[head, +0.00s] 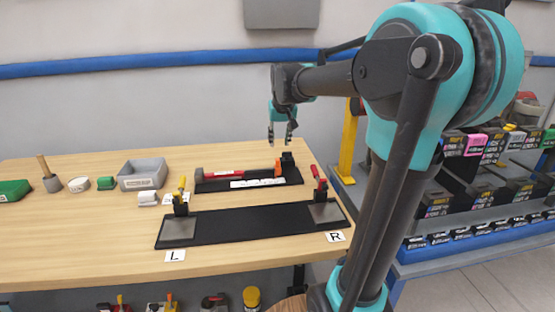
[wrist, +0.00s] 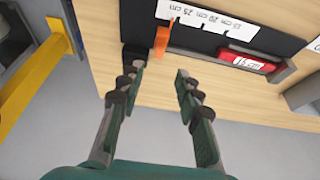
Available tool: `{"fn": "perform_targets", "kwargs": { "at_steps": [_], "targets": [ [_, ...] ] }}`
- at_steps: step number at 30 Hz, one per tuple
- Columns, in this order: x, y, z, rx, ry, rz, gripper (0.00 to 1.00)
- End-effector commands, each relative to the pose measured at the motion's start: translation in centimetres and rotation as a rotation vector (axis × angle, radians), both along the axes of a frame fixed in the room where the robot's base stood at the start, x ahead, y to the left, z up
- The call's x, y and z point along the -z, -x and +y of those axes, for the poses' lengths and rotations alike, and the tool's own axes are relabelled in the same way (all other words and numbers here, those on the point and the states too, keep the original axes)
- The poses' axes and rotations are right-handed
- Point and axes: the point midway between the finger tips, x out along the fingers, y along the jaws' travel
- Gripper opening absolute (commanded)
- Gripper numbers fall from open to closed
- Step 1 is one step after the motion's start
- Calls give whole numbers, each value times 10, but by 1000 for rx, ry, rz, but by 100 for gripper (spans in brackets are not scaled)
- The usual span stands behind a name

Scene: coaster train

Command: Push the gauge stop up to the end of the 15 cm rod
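The gauge stop is a small orange block (head: 278,168) near the right end of the black gauge board (head: 212,187). In the wrist view the orange stop (wrist: 161,42) stands near the 25 cm mark of the white scale (wrist: 208,18). The red rod (head: 223,174) lies on the board left of the stop. In the wrist view the rod (wrist: 246,61) bears a 15 cm label. A clear gap separates stop and rod end. My gripper (head: 280,139) is above the board's right end, open and empty. In the wrist view its fingers (wrist: 158,80) are spread, apart from the stop.
A black block (head: 288,160) stands at the board's right end, beside the stop. A grey tray (head: 142,174) stands left. A yellow post (head: 348,150) rises just right.

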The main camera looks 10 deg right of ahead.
Motion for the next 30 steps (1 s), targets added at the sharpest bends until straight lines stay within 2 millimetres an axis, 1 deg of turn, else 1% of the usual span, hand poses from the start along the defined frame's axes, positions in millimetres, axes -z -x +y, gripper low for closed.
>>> {"fn": "perform_targets", "kwargs": {
  "at_steps": [1,3,9,15,21,29,30],
  "targets": [
    [10,-5,0,0,0,0,34],
    [23,-10,0,0,0,0,34],
    [59,-25,0,0,0,0,34],
    [85,-36,0,0,0,0,34],
    [97,-40,0,0,0,0,34],
    [98,-41,0,0,0,0,34],
    [98,-41,0,0,0,0,33]
  ]
}}
